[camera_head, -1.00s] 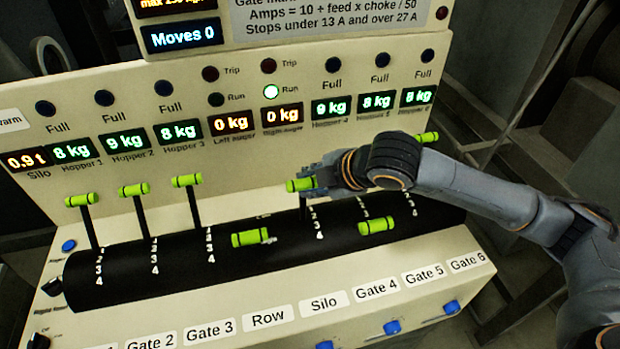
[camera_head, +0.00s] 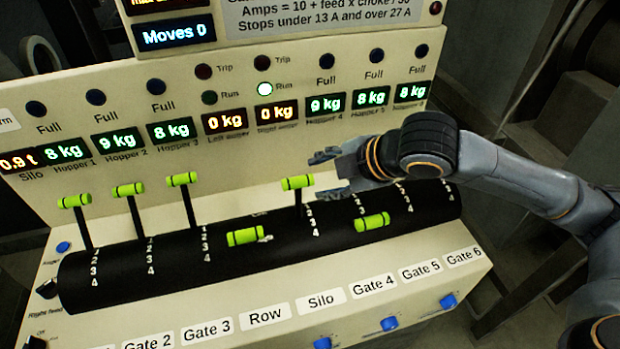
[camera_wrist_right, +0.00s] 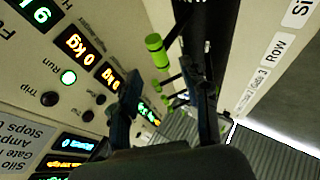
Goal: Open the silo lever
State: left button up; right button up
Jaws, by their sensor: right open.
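The silo lever (camera_head: 297,182) has a green handle on a black stem and stands upright, in line with the Silo label. My right gripper (camera_head: 327,175) is open, just right of this handle, its fingers pointing left; nothing is held. In the right wrist view, the open fingers (camera_wrist_right: 168,75) reach forward, and a green handle (camera_wrist_right: 157,45), most likely the silo one, shows beyond the tips and between their lines. I see no contact. My left gripper is not in view.
The Row lever (camera_head: 245,236) and another green handle (camera_head: 372,222) lie lower, toward the labels. The levers of Gates 1 to 3 (camera_head: 184,180) stand upright at left. My right forearm hides part of the right side. The display panel (camera_head: 240,160) rises behind.

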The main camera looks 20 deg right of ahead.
jog(key=v, duration=0.5)
dwell(0.4)
